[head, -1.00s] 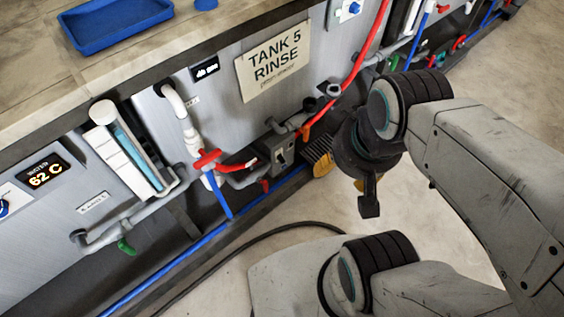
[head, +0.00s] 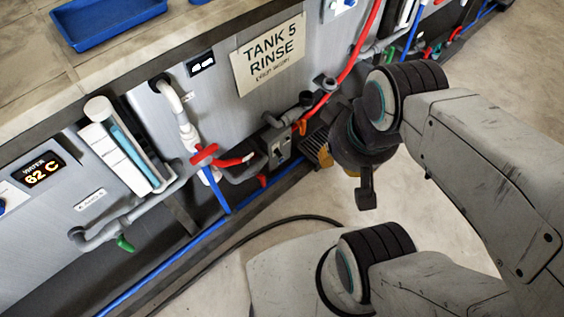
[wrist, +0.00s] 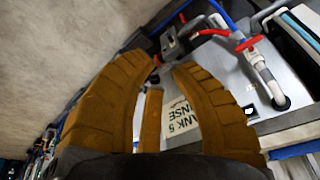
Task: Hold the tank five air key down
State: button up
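The tank five sign (head: 268,55) is on the grey tank front in the head view and is partly seen upside down between my fingers in the wrist view (wrist: 183,117). Below it, a small grey box with a lever-like key (head: 279,151) sits among the pipes; I cannot read any label on it. My gripper (head: 324,156) is just right of this box in the head view, mostly hidden by my wrist. In the wrist view its orange-brown fingers (wrist: 167,68) curve inward with a gap between the tips and nothing held. The box (wrist: 171,43) appears just beyond the tips; contact cannot be told.
A white pipe with a red-handled valve (head: 204,155) stands left of the box. A red hose (head: 361,45) runs down the tank front. A blue pipe (head: 160,273) runs low along the tanks. A dark cable (head: 245,234) lies on the otherwise clear floor.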

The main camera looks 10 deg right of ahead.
grip_shut()
dwell(0.6)
jog(key=shift+c, duration=1.2)
grip_release()
